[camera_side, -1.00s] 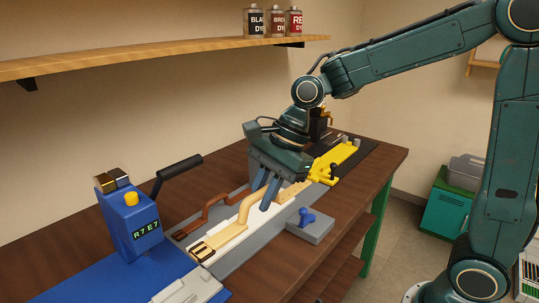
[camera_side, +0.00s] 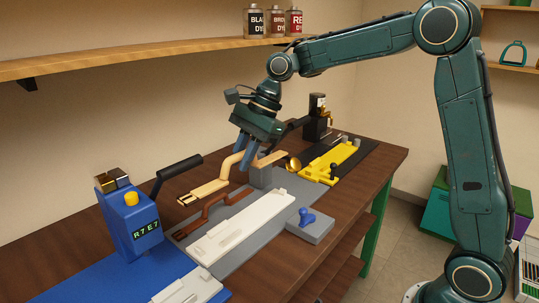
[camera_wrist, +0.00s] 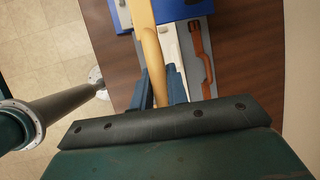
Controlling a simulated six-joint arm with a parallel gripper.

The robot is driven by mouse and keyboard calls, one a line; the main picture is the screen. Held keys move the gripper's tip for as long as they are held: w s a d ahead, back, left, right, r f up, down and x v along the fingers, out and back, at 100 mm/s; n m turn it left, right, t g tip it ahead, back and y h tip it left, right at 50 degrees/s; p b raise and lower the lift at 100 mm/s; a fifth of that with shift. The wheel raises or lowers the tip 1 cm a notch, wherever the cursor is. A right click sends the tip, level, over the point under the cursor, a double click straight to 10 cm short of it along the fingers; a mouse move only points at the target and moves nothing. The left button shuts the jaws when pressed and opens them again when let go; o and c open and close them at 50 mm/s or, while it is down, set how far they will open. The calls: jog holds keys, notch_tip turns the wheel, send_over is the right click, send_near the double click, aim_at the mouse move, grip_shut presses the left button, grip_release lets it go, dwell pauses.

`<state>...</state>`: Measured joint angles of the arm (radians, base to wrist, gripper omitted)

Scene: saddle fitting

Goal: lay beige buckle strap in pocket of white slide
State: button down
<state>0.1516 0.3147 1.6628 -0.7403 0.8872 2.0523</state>
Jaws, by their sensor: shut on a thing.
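The beige buckle strap (camera_side: 209,190) is raised in the air, with its dark buckle end toward the lower left of the side view. My gripper (camera_side: 245,160) is shut on the arched middle of the strap. The white slide (camera_side: 245,222) lies in front of and below the strap, and its top is bare. In the wrist view the strap (camera_wrist: 153,55) runs up between the blue fingers (camera_wrist: 160,88) and covers part of the slide (camera_wrist: 172,45). The strap's buckle end is out of that view.
A brown strap (camera_side: 206,218) lies beside the slide, below the raised strap. A blue lever device (camera_side: 130,220) stands at left, a grey block with a blue knob (camera_side: 310,226) at front. A yellow fixture (camera_side: 333,160) and a grey post (camera_side: 262,174) are farther back.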

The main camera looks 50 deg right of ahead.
jog(key=w+d, duration=0.5)
jog(key=d, duration=0.1)
jog(key=shift+w+d, duration=0.25)
jog(key=shift+w, duration=0.05)
send_over(242, 221)
jog(key=d, duration=0.2)
jog(key=f, duration=1.5)
jog(key=shift+s+a+f, duration=0.1)
jog(key=shift+s+f, duration=0.15)
jog(key=shift+s, duration=0.15)
jog(key=shift+f, duration=0.1)
jog(key=shift+f, duration=2.05)
jog(key=shift+f, duration=0.1)
jog(key=c, duration=1.4)
grip_release()
